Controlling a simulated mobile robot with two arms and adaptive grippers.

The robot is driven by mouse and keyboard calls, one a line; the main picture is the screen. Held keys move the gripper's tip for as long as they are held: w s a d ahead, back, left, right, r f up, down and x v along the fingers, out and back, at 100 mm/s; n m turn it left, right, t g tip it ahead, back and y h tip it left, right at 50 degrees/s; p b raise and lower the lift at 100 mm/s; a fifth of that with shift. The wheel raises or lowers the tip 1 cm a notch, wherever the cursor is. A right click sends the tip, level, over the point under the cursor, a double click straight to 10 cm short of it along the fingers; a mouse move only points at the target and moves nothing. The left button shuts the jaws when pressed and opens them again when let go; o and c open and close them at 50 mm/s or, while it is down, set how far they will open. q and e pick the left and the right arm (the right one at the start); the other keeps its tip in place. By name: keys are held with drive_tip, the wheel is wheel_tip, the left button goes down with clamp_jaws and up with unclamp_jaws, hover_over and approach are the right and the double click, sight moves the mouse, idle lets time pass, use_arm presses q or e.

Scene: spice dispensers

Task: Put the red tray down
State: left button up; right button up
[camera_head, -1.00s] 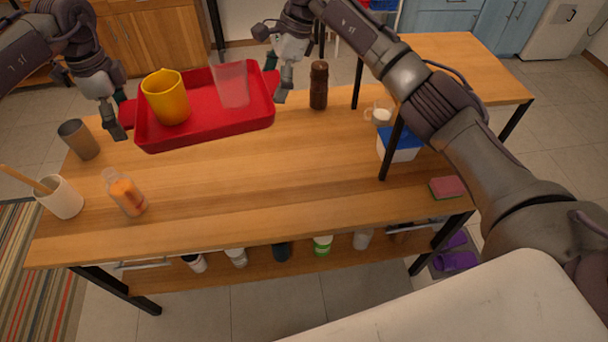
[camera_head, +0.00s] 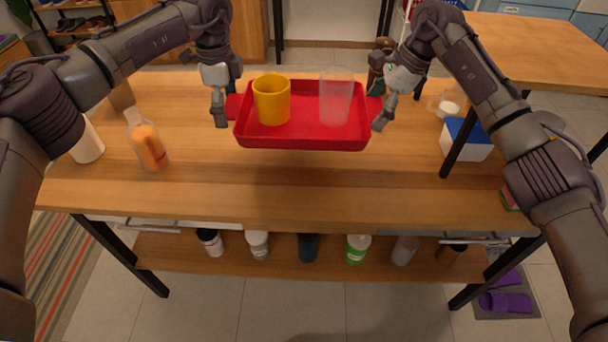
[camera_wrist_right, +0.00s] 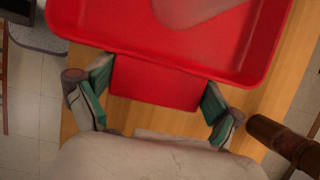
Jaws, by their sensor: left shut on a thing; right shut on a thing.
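The red tray (camera_head: 300,142) is level over the back middle of the wooden table in the head view; I cannot tell whether its bottom touches the wood. A yellow cup (camera_head: 272,100) stands upright on its left half and a clear cup (camera_head: 335,100) on its right half. My left gripper (camera_head: 226,106) is shut on the tray's left handle. My right gripper (camera_head: 380,106) is shut on the right handle. The right wrist view shows the red handle (camera_wrist_right: 155,85) between the fingers of my right gripper (camera_wrist_right: 157,106).
The wooden table (camera_head: 290,190) is clear in front of the tray. An orange-filled bottle (camera_head: 148,142) and a white cup (camera_head: 88,142) stand at left. A blue-lidded box (camera_head: 466,140) is at right. A brown mill (camera_wrist_right: 285,140) stands close to my right gripper.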

use_arm(q)
drive_tip(key=b, duration=0.6)
hover_over(238, 157)
wheel_tip(238, 157, down, 8)
drive_tip(key=shift+r, duration=0.1)
use_arm(e)
hover_over(358, 161)
drive_tip(key=d, duration=0.1)
drive_tip(key=f, duration=0.8)
drive_tip(key=shift+d, duration=0.2)
use_arm(q)
wheel_tip(358, 161, down, 5)
drive_tip(key=b, duration=0.5)
use_arm(e)
wheel_tip(358, 161, down, 5)
drive_tip(key=shift+f, duration=0.1)
use_arm(q)
drive_tip(key=o, duration=1.1)
drive_tip(key=shift+c, duration=0.2)
use_arm(e)
drive_tip(key=o, duration=1)
drive_tip(key=shift+r, duration=0.25)
use_arm(q)
drive_tip(key=shift+s+r, duration=0.1)
use_arm(e)
drive_tip(key=shift+o, duration=0.2)
use_arm(q)
drive_tip(key=shift+r, duration=0.1)
